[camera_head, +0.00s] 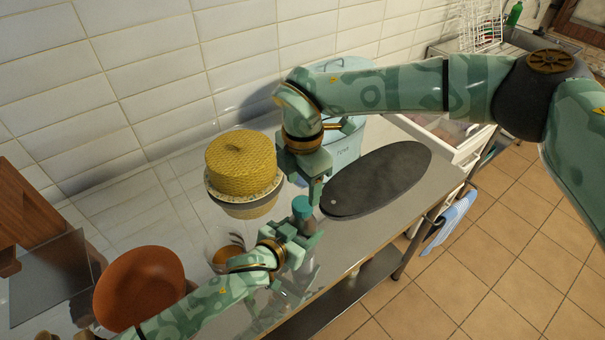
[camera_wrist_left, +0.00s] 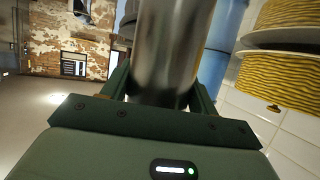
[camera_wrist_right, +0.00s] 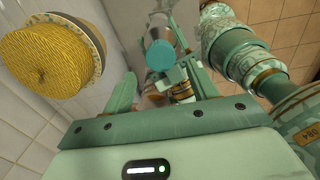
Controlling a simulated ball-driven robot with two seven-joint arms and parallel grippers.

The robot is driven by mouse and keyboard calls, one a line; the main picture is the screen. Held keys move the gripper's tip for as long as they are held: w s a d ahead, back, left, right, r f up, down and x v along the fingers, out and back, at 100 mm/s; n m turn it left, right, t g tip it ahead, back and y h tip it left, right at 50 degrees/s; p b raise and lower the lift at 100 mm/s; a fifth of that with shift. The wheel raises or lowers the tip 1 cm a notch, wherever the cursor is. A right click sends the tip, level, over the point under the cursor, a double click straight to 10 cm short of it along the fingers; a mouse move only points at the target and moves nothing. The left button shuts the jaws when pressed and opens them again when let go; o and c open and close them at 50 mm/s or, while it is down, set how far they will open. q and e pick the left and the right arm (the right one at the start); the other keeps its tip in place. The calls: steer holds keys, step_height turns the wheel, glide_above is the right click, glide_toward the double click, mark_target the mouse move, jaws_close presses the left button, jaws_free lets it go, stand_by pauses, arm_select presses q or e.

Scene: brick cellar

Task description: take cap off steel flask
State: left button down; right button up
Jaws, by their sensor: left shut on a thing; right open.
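The steel flask has a shiny grey body (camera_wrist_left: 172,45) and a teal cap (camera_head: 302,207). My left gripper (camera_head: 296,242) is shut on its body below the cap; in the left wrist view the body stands between the two fingers. My right gripper (camera_head: 310,180) is open and empty, just above the cap and apart from it. In the right wrist view the cap (camera_wrist_right: 160,55) shows beyond the open fingers, roughly between them. The cap sits on the flask. Most of the body is hidden by my left gripper in the head view.
A yellow woven-lidded basket (camera_head: 241,160) stands left of my right gripper. A dark oval board (camera_head: 385,178) lies to the right, a pale blue tin (camera_head: 347,150) behind my right arm. An orange-brown bowl (camera_head: 140,288) and a glass with amber content (camera_head: 226,254) are at left.

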mark_target(303, 203)
step_height(303, 203, down, 6)
steer(key=shift+r, duration=0.1)
steer(key=c, duration=1.1)
